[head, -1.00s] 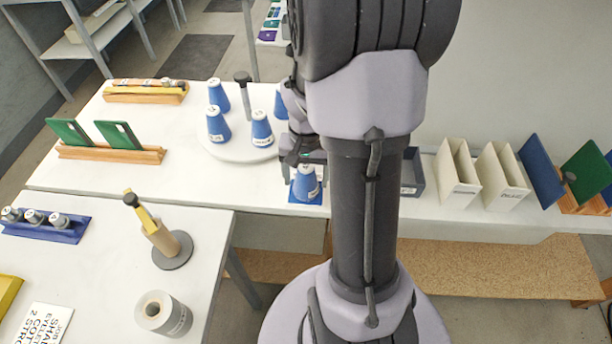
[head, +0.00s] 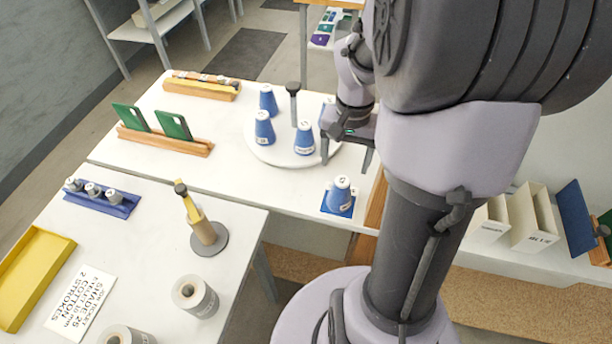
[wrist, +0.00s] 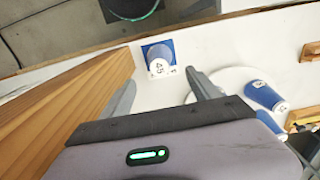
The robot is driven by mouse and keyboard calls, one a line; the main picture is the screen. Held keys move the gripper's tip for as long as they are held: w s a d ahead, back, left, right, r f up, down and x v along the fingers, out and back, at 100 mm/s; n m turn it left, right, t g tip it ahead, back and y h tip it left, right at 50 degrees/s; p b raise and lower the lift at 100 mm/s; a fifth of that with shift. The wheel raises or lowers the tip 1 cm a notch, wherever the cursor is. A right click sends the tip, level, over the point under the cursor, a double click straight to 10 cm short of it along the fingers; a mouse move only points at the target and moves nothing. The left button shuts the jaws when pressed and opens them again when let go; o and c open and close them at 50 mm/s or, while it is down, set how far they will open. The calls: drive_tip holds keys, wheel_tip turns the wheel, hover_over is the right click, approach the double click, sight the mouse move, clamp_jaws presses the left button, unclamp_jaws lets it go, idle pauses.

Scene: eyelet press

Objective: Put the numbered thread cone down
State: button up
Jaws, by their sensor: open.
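The numbered thread cone (head: 341,189), blue with a pale top, stands upright on a small blue square mat (head: 349,211) near the front edge of the back table. In the wrist view the cone (wrist: 160,64) shows a label that seems to read 45, and the blue mat (wrist: 148,47) shows beside it. My gripper (head: 346,164) is open and empty, behind and above the cone and apart from it. In the wrist view my gripper's two fingers (wrist: 161,80) are spread, with the cone beyond the gap between them.
A round white turntable (head: 270,157) with several blue cones and a dark-topped post (head: 293,103) stands just left of my gripper. A wooden board (wrist: 75,85) stands close beside my gripper. White bins (head: 530,215) stand at the right. The table left of the mat is clear.

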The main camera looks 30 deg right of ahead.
drive_tip(key=a+r+n+t, duration=0.2)
drive_tip(key=a+r, duration=0.4)
drive_tip(key=a, duration=0.2)
drive_tip(key=s+a+r+n+t+y+b, duration=0.1)
drive_tip(key=s+a+r+t, duration=0.1)
drive_tip(key=a, duration=0.6)
drive_tip(key=s+a+r+n+t+y+b, duration=0.1)
drive_tip(key=s+a+r+n, duration=0.1)
drive_tip(key=s+a, duration=0.3)
drive_tip(key=a, duration=0.3)
drive_tip(key=shift+t+b, duration=0.35)
drive_tip(key=shift+t, duration=0.05)
drive_tip(key=shift+s, duration=0.1)
